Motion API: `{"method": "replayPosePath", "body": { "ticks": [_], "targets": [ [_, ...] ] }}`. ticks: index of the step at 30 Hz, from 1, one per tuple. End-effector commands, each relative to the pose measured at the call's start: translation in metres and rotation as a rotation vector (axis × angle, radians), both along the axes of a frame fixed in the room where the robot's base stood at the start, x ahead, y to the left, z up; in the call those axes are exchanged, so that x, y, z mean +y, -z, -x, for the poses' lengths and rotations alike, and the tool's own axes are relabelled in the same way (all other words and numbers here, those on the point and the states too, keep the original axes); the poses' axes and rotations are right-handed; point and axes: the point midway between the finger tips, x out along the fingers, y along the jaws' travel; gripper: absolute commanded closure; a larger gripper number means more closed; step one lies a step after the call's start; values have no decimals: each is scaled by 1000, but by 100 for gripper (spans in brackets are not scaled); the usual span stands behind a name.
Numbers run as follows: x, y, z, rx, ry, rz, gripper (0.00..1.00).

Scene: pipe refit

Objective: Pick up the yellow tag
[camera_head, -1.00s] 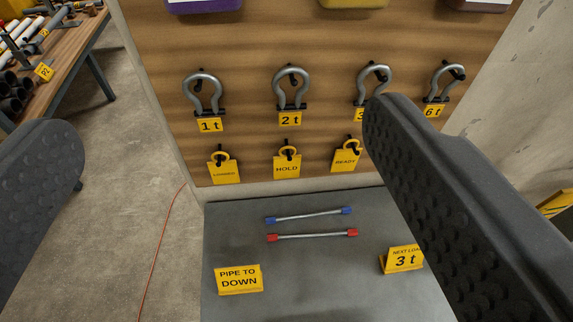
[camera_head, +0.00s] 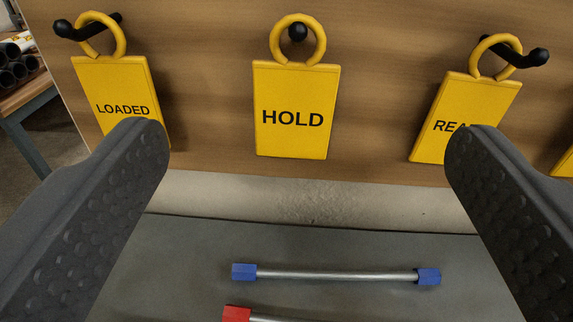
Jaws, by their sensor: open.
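Yellow tags hang by yellow rings from black pegs on a wooden board in the head camera view. The HOLD tag (camera_head: 296,92) hangs upright near the middle. The LOADED tag (camera_head: 116,88) hangs at the left, and a tag reading "REA" (camera_head: 468,100) hangs at the right, its lower right part hidden by a finger. My gripper (camera_head: 308,140) is open and empty. Its fingers stand wide apart, one on each side of the HOLD tag, and do not visibly touch it. The left finger overlaps the lower edge of the LOADED tag in the picture.
A grey surface (camera_head: 190,265) lies below the board (camera_head: 380,60). On it are a rod with blue ends (camera_head: 335,275) and a partly cut-off rod with a red end (camera_head: 237,313). Another yellow piece (camera_head: 565,160) shows at the right edge. A table with pipes (camera_head: 18,85) stands at far left.

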Motion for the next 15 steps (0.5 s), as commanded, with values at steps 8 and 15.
{"method": "replayPosePath", "body": {
  "ticks": [8, 15],
  "targets": [
    [2, 35, 4, -47, 18, -41, 16],
    [3, 34, -24, -49, 17, -40, 16]
  ]
}}
